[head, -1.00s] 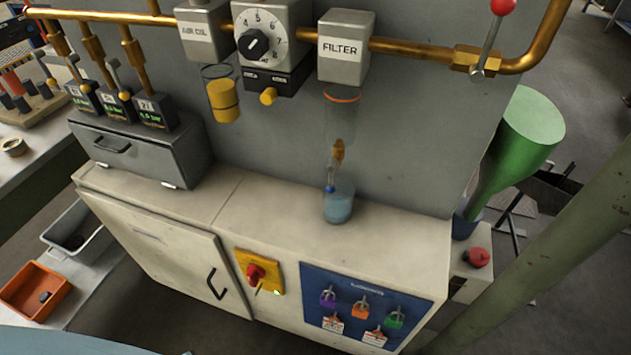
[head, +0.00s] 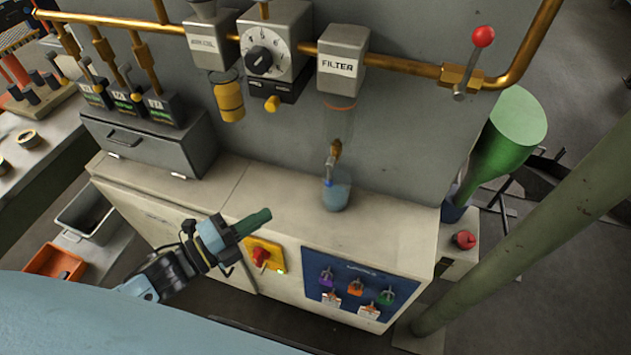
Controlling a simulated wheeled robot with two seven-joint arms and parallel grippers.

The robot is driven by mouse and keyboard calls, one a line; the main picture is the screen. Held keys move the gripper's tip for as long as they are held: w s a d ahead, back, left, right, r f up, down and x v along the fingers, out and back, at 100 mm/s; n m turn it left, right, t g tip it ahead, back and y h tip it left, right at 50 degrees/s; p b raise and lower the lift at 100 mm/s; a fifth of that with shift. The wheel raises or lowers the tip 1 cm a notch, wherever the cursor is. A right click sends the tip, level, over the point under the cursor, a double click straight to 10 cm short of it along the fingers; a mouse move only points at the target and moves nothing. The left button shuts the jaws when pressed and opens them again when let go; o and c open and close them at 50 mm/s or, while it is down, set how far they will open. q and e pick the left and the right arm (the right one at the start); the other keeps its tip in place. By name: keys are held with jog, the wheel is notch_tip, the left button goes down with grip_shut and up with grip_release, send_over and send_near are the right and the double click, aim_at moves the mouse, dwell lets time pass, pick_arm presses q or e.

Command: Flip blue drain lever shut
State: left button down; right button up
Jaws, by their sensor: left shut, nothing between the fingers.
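The blue drain lever (head: 328,182) is small and hangs at the brass drain valve (head: 334,156) below the filter (head: 342,60). Its exact angle is hard to tell at this size. A clear cup with bluish liquid (head: 337,197) stands on the cabinet top under the valve. My left gripper (head: 264,216) comes in from the lower left, its green fingers shut and empty. My right gripper is not in view.
A brass pipe (head: 405,68) with a red-knobbed lever (head: 475,60) runs above. A regulator with a dial (head: 272,52) and a yellow-bottomed bowl (head: 229,100) are left of the filter. A green funnel (head: 505,140) stands right.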

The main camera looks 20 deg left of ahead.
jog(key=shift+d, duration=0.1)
pick_arm(q)
send_near(328, 179)
jog(key=x, duration=0.7)
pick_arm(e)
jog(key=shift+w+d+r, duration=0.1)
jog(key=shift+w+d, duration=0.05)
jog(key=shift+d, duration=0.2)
pick_arm(q)
jog(key=shift+a+r, duration=0.1)
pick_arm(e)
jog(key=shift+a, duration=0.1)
pick_arm(q)
jog(key=shift+n+b, duration=0.3)
jog(key=shift+n, duration=0.1)
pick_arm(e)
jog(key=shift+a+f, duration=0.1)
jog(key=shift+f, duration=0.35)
